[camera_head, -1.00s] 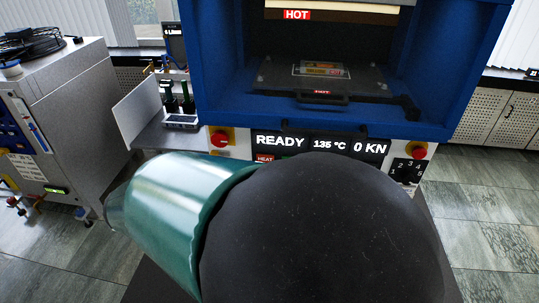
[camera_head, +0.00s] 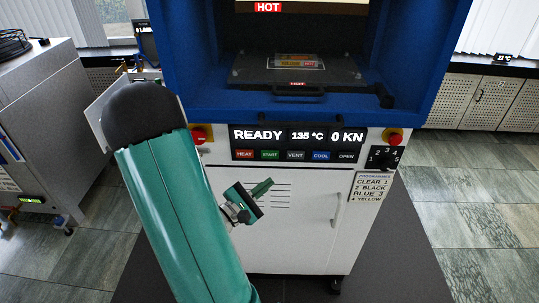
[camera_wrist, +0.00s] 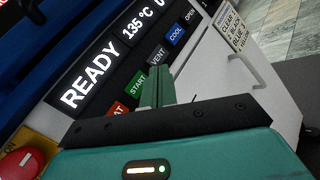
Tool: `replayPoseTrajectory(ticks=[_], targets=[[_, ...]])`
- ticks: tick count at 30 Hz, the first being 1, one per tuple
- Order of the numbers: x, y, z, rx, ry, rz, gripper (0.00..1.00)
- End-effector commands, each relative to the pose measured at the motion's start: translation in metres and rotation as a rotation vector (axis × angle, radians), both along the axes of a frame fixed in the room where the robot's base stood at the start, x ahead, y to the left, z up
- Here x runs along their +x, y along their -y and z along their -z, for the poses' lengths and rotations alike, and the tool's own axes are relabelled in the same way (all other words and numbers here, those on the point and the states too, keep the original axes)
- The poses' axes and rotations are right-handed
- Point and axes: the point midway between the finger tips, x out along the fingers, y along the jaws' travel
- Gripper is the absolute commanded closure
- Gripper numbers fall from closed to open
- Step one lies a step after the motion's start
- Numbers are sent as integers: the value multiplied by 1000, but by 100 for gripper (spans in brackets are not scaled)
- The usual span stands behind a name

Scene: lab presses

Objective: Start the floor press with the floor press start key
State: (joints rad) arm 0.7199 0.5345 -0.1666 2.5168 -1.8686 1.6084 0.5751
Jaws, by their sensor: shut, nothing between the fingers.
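The floor press (camera_head: 290,215) has a blue frame and a white front; its display (camera_head: 290,136) reads READY, 135 °C, 0 KN. Below the display is a key row. The green START key (camera_head: 270,155) sits between the red HEAT key (camera_head: 244,154) and the grey VENT key (camera_head: 296,156). My gripper (camera_head: 268,184) is shut and empty, below the START key in the head view. In the wrist view its closed fingers (camera_wrist: 158,70) point at the key row, just right of the START key (camera_wrist: 137,85). I cannot tell whether they touch the panel.
Red buttons on yellow plates flank the display, left (camera_head: 199,134) and right (camera_head: 394,138). The blue COOL key (camera_head: 321,156) is right of VENT. A program dial (camera_head: 382,158) and list (camera_head: 370,188) are at right. A handled plate (camera_head: 297,70) lies in the press opening.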

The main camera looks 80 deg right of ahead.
Motion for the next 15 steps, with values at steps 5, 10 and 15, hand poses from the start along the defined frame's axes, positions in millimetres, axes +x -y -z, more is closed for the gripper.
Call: replayPoseTrajectory(ticks=[5,10,15], targets=[[0,0,0,1,2,0,100],[2,9,0,1,2,1,100],[6,30,0,0,3,3,100]])
